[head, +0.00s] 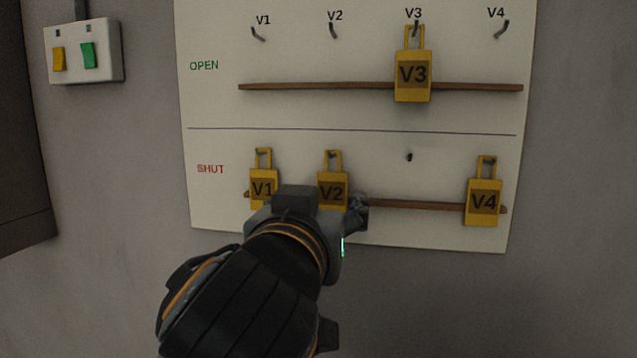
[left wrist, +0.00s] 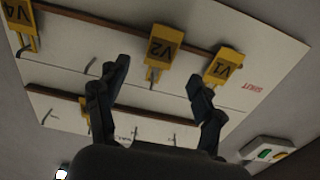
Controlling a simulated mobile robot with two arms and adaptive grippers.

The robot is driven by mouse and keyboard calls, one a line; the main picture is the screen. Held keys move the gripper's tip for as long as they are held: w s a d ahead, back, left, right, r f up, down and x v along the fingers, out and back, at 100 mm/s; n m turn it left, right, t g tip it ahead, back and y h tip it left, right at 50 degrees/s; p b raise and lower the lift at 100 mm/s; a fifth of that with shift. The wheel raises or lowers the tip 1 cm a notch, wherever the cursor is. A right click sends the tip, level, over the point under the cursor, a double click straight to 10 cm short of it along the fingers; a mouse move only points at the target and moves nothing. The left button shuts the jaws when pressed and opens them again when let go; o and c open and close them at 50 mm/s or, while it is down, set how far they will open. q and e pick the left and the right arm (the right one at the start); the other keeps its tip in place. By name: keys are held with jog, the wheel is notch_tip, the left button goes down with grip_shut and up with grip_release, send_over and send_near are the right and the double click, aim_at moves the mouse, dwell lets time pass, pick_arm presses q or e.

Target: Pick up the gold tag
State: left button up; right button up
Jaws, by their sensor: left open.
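Several alike gold tags hang on a white board; the task does not say which. V1 (head: 263,178), V2 (head: 333,188) and V4 (head: 484,202) hang in the SHUT row, and V3 (head: 413,75) hangs in the OPEN row. My left gripper (head: 326,206) is in front of the board at V2, covering the lower parts of V1 and V2. In the left wrist view the gripper (left wrist: 158,72) is open and empty, its fingers on either side of V2 (left wrist: 158,52). V1 (left wrist: 224,66) is beyond one finger. Contact with V2 cannot be told.
The board (head: 350,110) has a wooden rail (head: 320,87) in the OPEN row and another in the SHUT row (head: 415,205). The OPEN hooks at V1, V2 and V4 are bare, as is the SHUT peg (head: 409,156) below V3. A switch box (head: 108,50) is at upper left.

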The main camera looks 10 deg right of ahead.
aim_at(332, 188)
pick_arm(q)
jog(key=p+x, duration=0.3)
jog(key=x, duration=0.2)
jog(key=shift+r+p, duration=0.1)
jog(key=shift+p, duration=0.3)
jog(key=shift+w, duration=0.15)
jog(key=c, duration=0.8)
